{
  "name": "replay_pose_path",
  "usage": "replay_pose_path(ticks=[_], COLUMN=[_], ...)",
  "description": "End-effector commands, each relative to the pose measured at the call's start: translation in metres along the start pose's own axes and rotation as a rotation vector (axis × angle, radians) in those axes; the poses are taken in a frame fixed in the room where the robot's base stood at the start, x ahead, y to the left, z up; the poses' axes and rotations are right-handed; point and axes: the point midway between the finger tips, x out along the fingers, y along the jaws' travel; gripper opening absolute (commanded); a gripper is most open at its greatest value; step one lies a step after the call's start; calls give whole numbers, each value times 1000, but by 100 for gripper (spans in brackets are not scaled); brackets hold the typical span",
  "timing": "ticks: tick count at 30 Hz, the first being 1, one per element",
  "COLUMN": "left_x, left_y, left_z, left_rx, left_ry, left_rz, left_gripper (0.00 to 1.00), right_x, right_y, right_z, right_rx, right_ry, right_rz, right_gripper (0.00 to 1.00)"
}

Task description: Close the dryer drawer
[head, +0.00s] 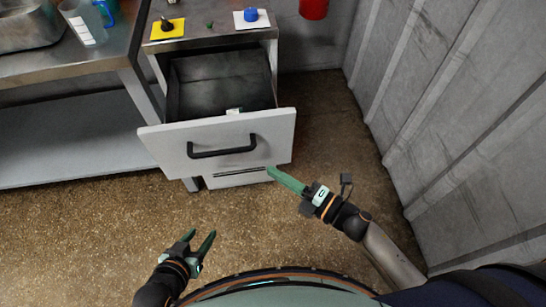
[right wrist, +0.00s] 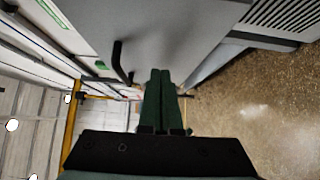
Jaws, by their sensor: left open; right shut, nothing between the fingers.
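The dryer drawer (head: 220,139) is pulled out of its cabinet in the head view, with a white front and a black handle (head: 222,147). A small white item (head: 234,111) shows inside the drawer near its front. My right gripper (head: 270,170) is shut and empty, its green fingertips close to the lower right part of the drawer front; whether they touch it I cannot tell. In the right wrist view its fingers (right wrist: 160,80) are together, with a black handle (right wrist: 119,62) to their left. My left gripper (head: 201,238) is open and empty above the floor, in front of the drawer.
The cabinet top (head: 212,36) carries a yellow plate (head: 168,29) and a blue knob on a white plate (head: 251,15). A metal table (head: 60,66) stands at left. A corrugated grey wall (head: 450,110) is close on the right. The floor (head: 100,230) in front is clear.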

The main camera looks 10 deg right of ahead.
Motion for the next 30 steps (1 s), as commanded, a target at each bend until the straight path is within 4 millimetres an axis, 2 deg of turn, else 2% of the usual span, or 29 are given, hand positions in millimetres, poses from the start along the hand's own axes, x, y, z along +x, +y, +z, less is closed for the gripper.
replay_pose_path(ticks=[1, 9, 25, 30], left_x=[0, 1, 2, 4], left_y=[0, -1, -1, -1], left_z=[0, 2, 3, 6], left_rx=[0, 0, 0, 1], left_ry=[0, 0, -2, -2], left_rz=[0, -1, -2, -2], left_gripper=[52, 52, 52, 52], right_x=[11, 32, 37, 45], right_y=[1, 0, 0, -1], right_z=[0, 24, 29, 38], right_rx=[-1, -1, 1, 0], right_ry=[0, -1, -1, -2], right_rz=[3, -1, 0, 0], right_gripper=[0, 0, 0, 0])
